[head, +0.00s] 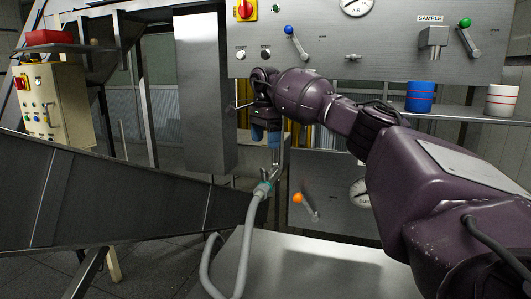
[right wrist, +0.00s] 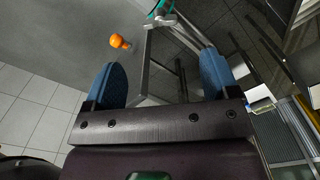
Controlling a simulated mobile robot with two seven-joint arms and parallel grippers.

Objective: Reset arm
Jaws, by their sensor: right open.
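My right arm reaches in from the right of the head view. My right gripper (head: 266,138) hangs in front of the machine panel with its blue fingers pointing down. In the right wrist view my right gripper (right wrist: 160,78) has its two blue fingers wide apart with nothing between them. An orange-knobbed lever (head: 304,202) is below and to the right of it on the lower panel. The orange knob also shows in the right wrist view (right wrist: 119,41). My left gripper is not in view.
A grey hose with a nozzle (head: 260,192) stands just below my right gripper. A dark metal chute (head: 110,200) fills the lower left. A blue cup (head: 419,97) and a white cup (head: 501,100) stand on the right shelf. The panel (head: 390,50) has a blue-knobbed lever (head: 293,38).

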